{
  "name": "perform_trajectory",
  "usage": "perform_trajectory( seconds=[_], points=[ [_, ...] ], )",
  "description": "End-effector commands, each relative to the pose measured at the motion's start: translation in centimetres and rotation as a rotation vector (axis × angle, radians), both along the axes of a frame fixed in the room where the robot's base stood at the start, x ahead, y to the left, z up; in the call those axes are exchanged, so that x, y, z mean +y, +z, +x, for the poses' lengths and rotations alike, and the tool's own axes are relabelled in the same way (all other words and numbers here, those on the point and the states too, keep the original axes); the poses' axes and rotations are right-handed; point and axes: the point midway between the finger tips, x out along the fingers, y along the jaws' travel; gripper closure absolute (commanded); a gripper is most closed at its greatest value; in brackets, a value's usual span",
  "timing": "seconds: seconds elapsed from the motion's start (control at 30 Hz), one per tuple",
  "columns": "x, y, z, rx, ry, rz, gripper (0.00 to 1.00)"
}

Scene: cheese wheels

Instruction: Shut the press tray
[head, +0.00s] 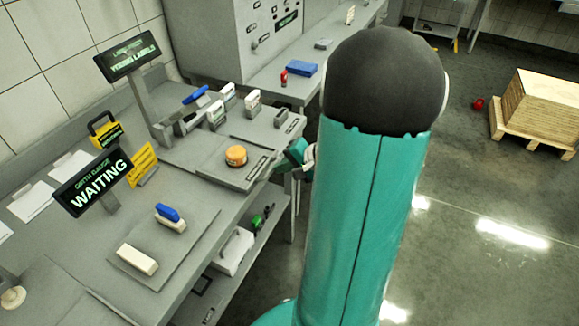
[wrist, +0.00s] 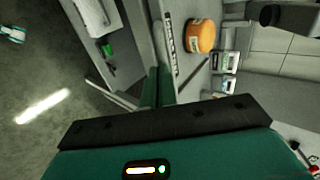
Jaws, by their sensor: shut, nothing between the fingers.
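The press tray (head: 222,171) is a flat grey slab at the front of the grey press station, sticking out to the bench edge, with a dark label strip near its front. An orange cheese wheel (head: 236,155) sits on it; the wheel also shows in the wrist view (wrist: 200,36). My gripper (head: 297,154) is at the tray's front edge, beyond the bench. In the wrist view its green fingers (wrist: 157,86) are together and empty, with their tips close to the tray front. I cannot tell whether they touch it. My arm hides part of the bench's right side.
Several white-and-blue stamp-like blocks (head: 216,115) stand behind the tray. A lower shelf (head: 222,290) holds a white box (head: 233,250). The floor right of the bench is open, with a pallet stack (head: 545,105) farther off.

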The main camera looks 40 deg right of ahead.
Motion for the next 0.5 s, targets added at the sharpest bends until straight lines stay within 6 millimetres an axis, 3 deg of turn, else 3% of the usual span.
perform_trajectory(
  seconds=[0.27, 0.37, 0.5],
  points=[
    [0.1, 0.0, 0.4, 0.0, 0.001, 0.0, 1.0],
    [0.6, 0.0, 1.9, 0.0, 0.006, -0.001, 1.0],
    [2.0, 0.0, 5.5, -0.001, 0.008, -0.001, 1.0]
  ],
)
